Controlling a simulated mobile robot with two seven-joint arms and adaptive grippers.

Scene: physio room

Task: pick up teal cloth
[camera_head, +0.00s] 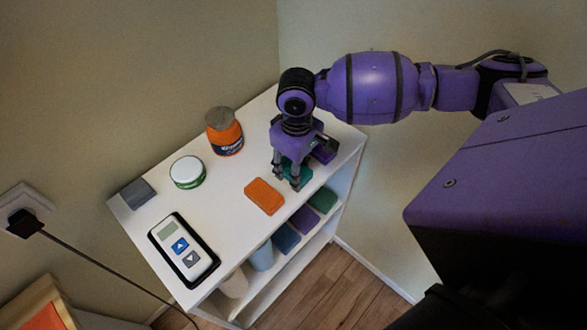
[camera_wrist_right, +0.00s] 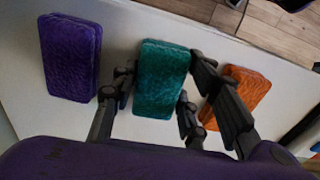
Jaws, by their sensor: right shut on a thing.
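The teal cloth (camera_wrist_right: 162,75) is a folded rectangular block on the white shelf top, between the fingers of my right gripper (camera_wrist_right: 158,95) in the wrist view. In the head view the teal cloth (camera_head: 292,172) shows partly under my right gripper (camera_head: 287,180), which comes down on it from above. The right gripper is shut on it. I cannot tell whether the cloth touches the shelf. My left gripper is not in view.
An orange cloth (camera_head: 264,196) and a purple cloth (camera_wrist_right: 70,57) lie close on either side. The white shelf unit (camera_head: 228,190) also holds an orange jar (camera_head: 224,131), a white-green tub (camera_head: 187,172), a grey block (camera_head: 138,193) and a handheld device (camera_head: 184,249). More folded cloths (camera_head: 305,219) lie below.

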